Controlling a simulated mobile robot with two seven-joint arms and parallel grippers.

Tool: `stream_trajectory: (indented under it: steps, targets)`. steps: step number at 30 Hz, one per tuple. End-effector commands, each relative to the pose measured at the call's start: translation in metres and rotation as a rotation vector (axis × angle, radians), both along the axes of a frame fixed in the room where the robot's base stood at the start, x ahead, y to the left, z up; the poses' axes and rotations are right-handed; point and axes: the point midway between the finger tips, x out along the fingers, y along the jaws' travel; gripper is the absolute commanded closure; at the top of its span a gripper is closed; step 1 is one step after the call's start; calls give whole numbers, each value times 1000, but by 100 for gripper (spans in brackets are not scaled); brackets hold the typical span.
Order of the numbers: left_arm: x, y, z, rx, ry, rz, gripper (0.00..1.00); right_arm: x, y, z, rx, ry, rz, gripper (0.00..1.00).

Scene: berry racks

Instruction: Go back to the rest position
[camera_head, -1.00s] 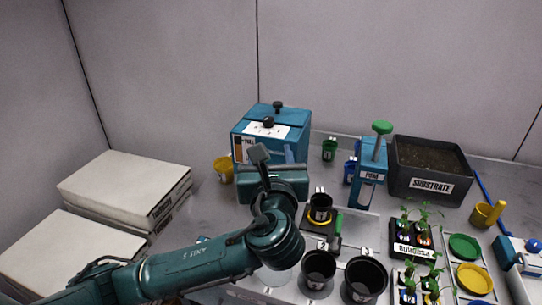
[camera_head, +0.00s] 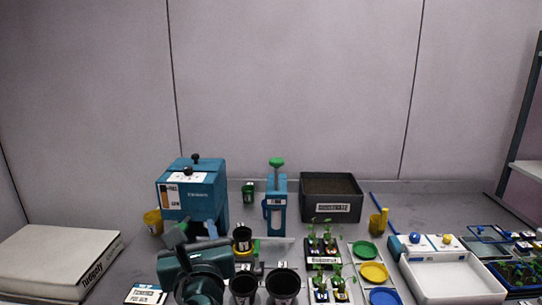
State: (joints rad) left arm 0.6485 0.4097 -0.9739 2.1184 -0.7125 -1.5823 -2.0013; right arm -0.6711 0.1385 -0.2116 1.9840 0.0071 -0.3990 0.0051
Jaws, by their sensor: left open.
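My left gripper (camera_head: 194,236) is at the lower left of the head view, in front of the blue machine (camera_head: 190,200). Its dark fingers point away from me and are apart, with nothing seen held between them. The teal gripper body and wrist hide part of the bench and the machine's lower front. A small black pot (camera_head: 242,240) stands just right of the gripper. My right gripper is not in view.
Two larger black pots stand at the front, one of them this pot (camera_head: 283,287). A substrate bin (camera_head: 331,207), blue press (camera_head: 275,212), seedling tray (camera_head: 322,258) and white tray (camera_head: 452,281) spread rightward. White boxes (camera_head: 58,262) are at left.

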Motion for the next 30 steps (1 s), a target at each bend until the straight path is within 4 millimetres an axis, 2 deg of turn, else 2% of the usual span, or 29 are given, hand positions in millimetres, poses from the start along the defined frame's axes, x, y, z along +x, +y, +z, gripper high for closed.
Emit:
stream_trajectory:
  steps: [1, 8, 13, 17, 21, 25, 27, 30]
  targets:
    - [0, -4, -22, -90, 35, -29, 54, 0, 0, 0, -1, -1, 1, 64]
    - [-8, -22, -101, -559, 144, -102, 54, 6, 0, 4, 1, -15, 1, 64]
    - [-32, -33, -175, -1055, 246, -64, 54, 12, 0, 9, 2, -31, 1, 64]
    - [-68, -36, -240, -1557, 303, 85, 54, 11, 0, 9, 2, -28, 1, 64]
    - [-119, -26, -298, -2091, 277, 359, 54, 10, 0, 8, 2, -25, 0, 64]
    - [-165, -9, -335, -2477, 162, 632, 54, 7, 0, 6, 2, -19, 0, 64]
    - [-185, 1, -347, -2619, 85, 751, 54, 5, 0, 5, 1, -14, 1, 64]
    - [-204, 11, -358, -2749, -4, 866, 54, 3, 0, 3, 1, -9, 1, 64]
